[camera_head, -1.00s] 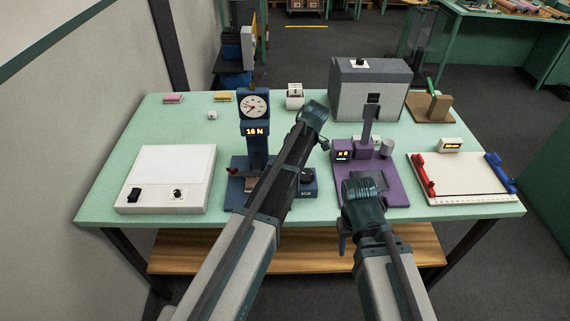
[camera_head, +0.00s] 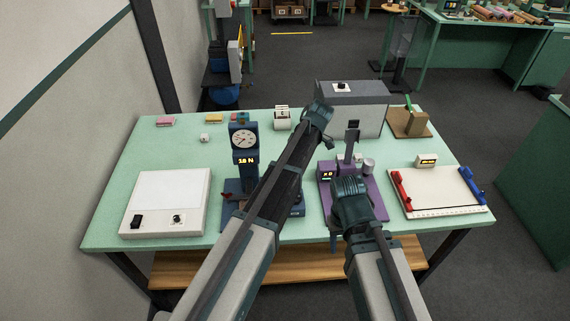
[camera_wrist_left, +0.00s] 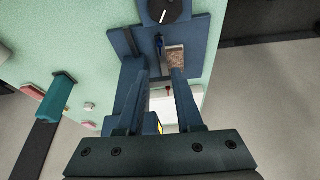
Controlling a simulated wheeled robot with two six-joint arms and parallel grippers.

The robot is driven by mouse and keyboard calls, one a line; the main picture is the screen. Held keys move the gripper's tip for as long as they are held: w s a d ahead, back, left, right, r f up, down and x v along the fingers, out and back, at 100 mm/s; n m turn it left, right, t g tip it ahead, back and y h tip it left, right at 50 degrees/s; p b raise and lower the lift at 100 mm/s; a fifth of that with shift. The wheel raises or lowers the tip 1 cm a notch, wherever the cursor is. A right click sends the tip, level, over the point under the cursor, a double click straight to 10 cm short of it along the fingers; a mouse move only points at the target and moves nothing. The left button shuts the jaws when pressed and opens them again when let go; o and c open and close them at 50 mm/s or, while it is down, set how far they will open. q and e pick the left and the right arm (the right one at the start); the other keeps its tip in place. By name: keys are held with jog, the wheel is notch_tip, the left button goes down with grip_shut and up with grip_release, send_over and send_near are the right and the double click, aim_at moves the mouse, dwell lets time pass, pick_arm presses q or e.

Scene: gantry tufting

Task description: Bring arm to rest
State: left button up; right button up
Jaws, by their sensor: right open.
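My left arm reaches in from the left in the head view, over the blue press stand with a round dial (camera_head: 244,141). My left gripper (camera_head: 328,141) is at its far end, above the table between the press stand and the purple device (camera_head: 374,202), small and partly hidden. The left wrist view shows its two fingers (camera_wrist_left: 164,82) apart with nothing held, above the blue press base (camera_wrist_left: 198,30). My right arm is bent at the table's front edge, in front of the purple device. My right gripper (camera_head: 335,238) points down, open, and is mostly hidden by its wrist.
The green table (camera_head: 118,205) also holds a white light box (camera_head: 168,195), a grey box (camera_head: 365,107), a white board with red and blue clamps (camera_head: 440,190), and a wooden block (camera_head: 408,123). A wooden shelf (camera_head: 285,265) lies below.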

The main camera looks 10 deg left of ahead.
pick_arm(q)
jog(key=shift+d+r, duration=0.1)
jog(key=shift+r, duration=0.05)
dwell(0.3)
jog(key=s+d+f+m+h+b, duration=0.1)
jog(key=s+d+f+m+b, duration=0.1)
jog(key=s+m, duration=0.6)
jog(key=s+d+f+m+h+b, duration=0.1)
jog(key=s+d+f+m+b, duration=0.2)
jog(key=s+m, duration=0.5)
jog(key=s+d+f+m+h+b, duration=0.1)
jog(key=s+d+f+m+b, duration=0.1)
jog(key=s+f+m, duration=0.3)
jog(key=s+m+b, duration=0.1)
jog(key=s+m, duration=0.2)
jog(key=s, duration=0.1)
jog(key=shift+d+t, duration=0.25)
jog(key=shift+t, duration=0.15)
